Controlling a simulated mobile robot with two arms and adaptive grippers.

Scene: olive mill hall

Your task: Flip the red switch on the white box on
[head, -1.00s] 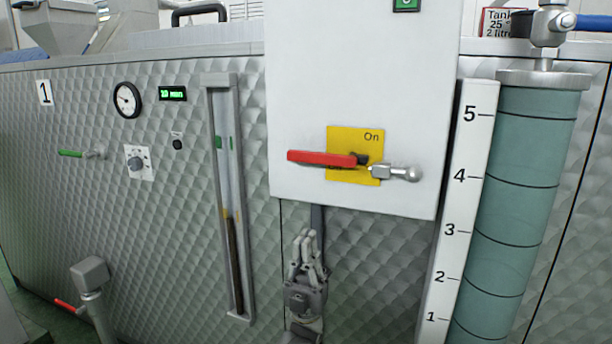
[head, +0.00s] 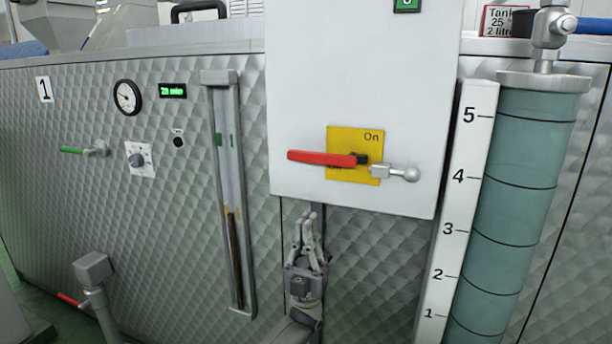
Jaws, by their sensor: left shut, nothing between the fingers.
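The white box (head: 300,80) is on the front of the quilted metal machine, in the upper middle of the head view. The red switch (head: 322,158) is a long handle on a yellow plate (head: 358,174) marked "On" at its top right. The handle lies about level and points left. A grey metal arm with a ball end (head: 403,173) sticks out on its right. My left gripper (head: 308,218) is below the box's lower edge, pointing up, shut and empty, apart from the switch. My right gripper is not in view.
A tall teal cylinder (head: 515,190) with a numbered white scale (head: 462,200) stands right of the box. Left of it are a sight-tube frame (head: 228,190), a dial gauge (head: 127,97), a knob (head: 137,161) and a green-handled valve (head: 84,150). A red-handled pipe (head: 93,272) stands lower left.

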